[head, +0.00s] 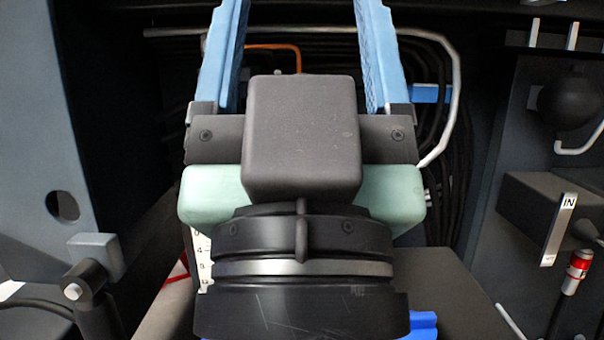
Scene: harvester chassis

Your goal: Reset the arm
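My gripper (305,55) fills the middle of the head view, seen from behind. Its two blue fingers point away and stand wide apart at the top, with nothing seen between them but cables and dark background. The fingertips are cut off by the top edge. The dark housing, pale green body and black wrist ring hide what lies directly beneath and behind them.
A grey panel (40,130) stands at left, with a lever (95,247) below. At right are a box with an "IN" tag (562,222), a red-and-white banded fitting (577,270) and a black ball (568,103). Cables and a pale pipe (452,90) run behind.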

